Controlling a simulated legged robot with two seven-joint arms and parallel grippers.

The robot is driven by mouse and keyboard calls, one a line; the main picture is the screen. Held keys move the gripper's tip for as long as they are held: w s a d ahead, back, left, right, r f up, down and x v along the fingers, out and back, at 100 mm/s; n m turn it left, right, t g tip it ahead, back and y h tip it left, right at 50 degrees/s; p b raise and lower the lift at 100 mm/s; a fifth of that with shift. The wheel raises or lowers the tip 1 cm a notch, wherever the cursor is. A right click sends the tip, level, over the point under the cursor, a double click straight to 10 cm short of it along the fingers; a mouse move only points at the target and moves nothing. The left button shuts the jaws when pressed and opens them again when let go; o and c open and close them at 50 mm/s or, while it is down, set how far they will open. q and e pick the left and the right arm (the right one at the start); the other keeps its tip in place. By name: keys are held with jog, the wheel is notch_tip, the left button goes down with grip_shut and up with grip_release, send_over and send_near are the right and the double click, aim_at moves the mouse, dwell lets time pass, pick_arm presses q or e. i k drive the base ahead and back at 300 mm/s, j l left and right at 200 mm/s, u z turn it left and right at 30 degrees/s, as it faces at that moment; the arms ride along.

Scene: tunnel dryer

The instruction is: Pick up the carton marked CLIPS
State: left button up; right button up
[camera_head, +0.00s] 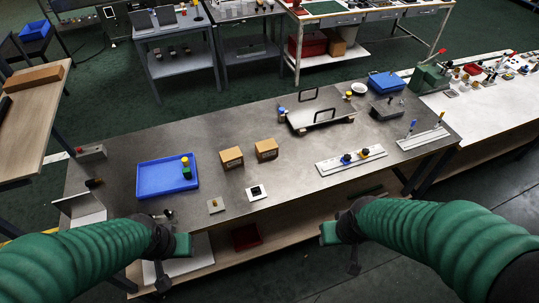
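Two small brown cartons stand side by side on the metal workbench (300,187): a left carton (231,158) and a right carton (266,150). Any marking on them is too small to read, so I cannot tell which one says CLIPS. My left gripper (175,250) is at the front edge of the bench, in front and to the left of the cartons. My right gripper (336,241) is in front of the bench edge, to the right of the cartons. Both are apart from the cartons, and their finger opening is not clear.
A blue tray (150,187) with small yellow and green pieces lies left of the cartons. A small white-and-black plate (256,192) and a beige plate (215,206) lie in front. A white strip with knobs (351,160) and a handled metal plate (320,112) are to the right.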

aim_at(268, 149)
jog(key=i+j+u, duration=0.35)
jog(key=i+u, duration=0.35)
jog(key=i, duration=0.25)
